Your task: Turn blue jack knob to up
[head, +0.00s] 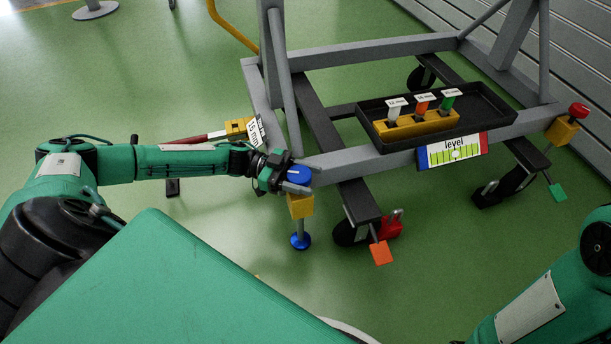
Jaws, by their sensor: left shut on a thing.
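The blue jack knob (299,176) sits on top of a yellow jack block (301,206) at the near left corner of the grey stand. A blue foot (300,241) shows below the block, near the green floor. My left gripper (293,178) reaches in from the left and is shut on the blue knob, its dark fingers on either side. The fingers hide part of the knob. A level sign (453,149) hangs on the front beam of the stand. My right arm shows at the lower right; its gripper is out of view.
The grey stand frame (362,168) fills the middle, with a black tray (489,101) holding tagged tools. A red jack knob (578,110) is at the far right. A yellow box with a sign (241,127) lies behind my left wrist.

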